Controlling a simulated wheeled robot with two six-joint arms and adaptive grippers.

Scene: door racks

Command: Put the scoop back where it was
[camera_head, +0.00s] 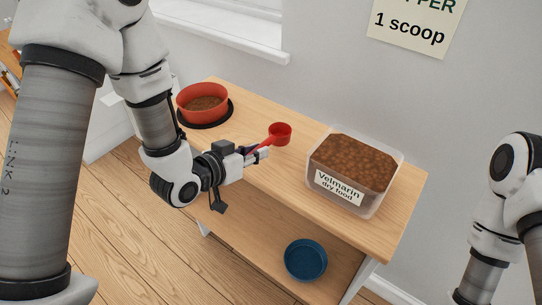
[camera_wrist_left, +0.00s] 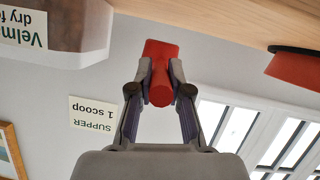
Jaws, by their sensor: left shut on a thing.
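The red scoop (camera_head: 281,133) shows above the middle of the wooden table, between the red bowl and the food container. My left gripper (camera_head: 258,154) is shut on the scoop's handle, and the cup end points away toward the wall. In the left wrist view my left gripper (camera_wrist_left: 160,84) has both fingers closed on the red scoop (camera_wrist_left: 161,52), seen from its handle end. The clear container (camera_head: 383,187), labelled "Velmarin dry food", is full of brown kibble and stands right of the scoop. My right gripper is out of view; only part of that arm shows.
The red bowl (camera_head: 203,98) with some kibble stands on a dark round mat (camera_head: 215,124) at the table's left end. A blue bowl (camera_head: 306,260) is on the lower shelf. A wall sign (camera_head: 412,25) reads "1 scoop". Bare tabletop (camera_head: 285,168) lies between bowl and container.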

